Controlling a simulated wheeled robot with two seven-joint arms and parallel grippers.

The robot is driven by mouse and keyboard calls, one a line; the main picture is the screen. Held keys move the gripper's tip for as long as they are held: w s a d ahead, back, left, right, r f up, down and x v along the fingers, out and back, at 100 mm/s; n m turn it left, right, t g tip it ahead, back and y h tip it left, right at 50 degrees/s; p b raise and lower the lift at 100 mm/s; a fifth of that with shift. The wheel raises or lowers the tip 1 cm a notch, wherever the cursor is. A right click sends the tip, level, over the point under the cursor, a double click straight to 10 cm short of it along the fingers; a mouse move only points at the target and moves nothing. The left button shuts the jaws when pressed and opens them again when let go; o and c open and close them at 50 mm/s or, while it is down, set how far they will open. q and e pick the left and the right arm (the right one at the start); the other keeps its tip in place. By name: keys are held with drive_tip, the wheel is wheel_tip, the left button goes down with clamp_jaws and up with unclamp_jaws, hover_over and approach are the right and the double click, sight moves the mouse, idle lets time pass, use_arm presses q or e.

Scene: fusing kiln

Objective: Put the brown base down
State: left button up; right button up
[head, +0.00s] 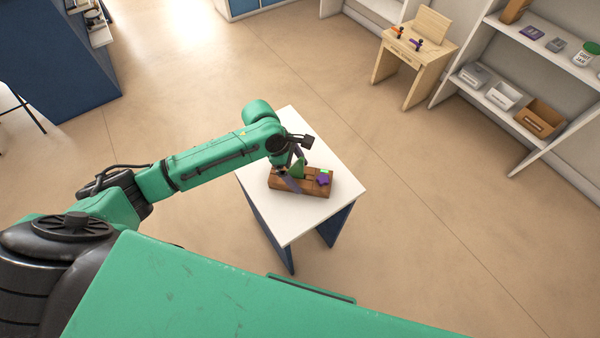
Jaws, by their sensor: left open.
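The brown base (315,189) rests flat on the white table (300,220). A purple piece (322,180) and a small bright green piece (325,171) show on its right part. My left gripper (290,177) is open and sits low over the left part of the base, with its fingers at the base. The arm and fingers partly hide that end, and I cannot tell whether they touch it. My right gripper is not in view.
The table is bare around the base. A small wooden desk (415,55) stands at the back right. A white shelf (540,60) with bins and an open cardboard box (541,118) is at the right. A blue cabinet (60,60) is at the left. The floor between is clear.

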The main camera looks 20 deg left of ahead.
use_arm(q)
drive_tip(key=v, duration=1.1)
drive_tip(key=shift+p, duration=0.3)
